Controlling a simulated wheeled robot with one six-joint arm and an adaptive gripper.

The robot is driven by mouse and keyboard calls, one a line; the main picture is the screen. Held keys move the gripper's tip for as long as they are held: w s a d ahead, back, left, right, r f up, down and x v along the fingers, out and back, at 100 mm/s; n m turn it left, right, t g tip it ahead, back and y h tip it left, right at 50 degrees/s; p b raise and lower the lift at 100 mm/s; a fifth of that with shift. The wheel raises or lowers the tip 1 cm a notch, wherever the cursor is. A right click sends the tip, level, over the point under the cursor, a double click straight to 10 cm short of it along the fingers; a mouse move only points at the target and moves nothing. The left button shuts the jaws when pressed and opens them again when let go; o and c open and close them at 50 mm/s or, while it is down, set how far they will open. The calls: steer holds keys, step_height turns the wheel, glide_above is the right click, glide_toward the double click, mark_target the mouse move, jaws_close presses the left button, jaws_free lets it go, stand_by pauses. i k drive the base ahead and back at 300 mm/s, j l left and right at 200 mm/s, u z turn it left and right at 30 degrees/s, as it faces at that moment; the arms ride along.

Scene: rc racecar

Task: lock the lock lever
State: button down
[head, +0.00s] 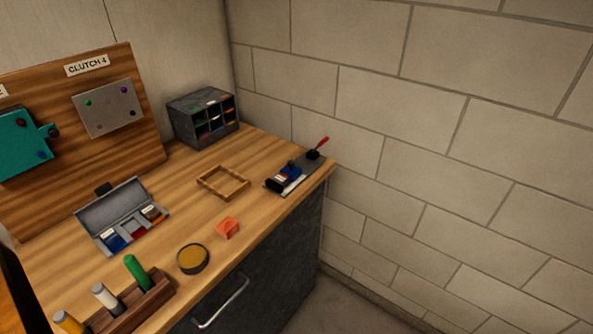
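A small lever with a red handle (321,142) stands tilted up on a black block at the far right end of the workbench; I take it to be the lock lever. It sits at the back end of a flat dark grey plate (303,183). A black and blue device (284,177) with a pale strip lies on the front part of that plate. The lever's exact lock position is too small to tell. My gripper is not in view.
A block wall (440,130) stands behind the lever.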

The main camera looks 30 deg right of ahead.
mark_target(325, 140)
steer(key=i+l+z, duration=0.15)
steer(key=i+l, duration=0.3)
steer(key=i+l+z, duration=0.15)
steer(key=i+l, duration=0.25)
steer(key=i, duration=0.15)
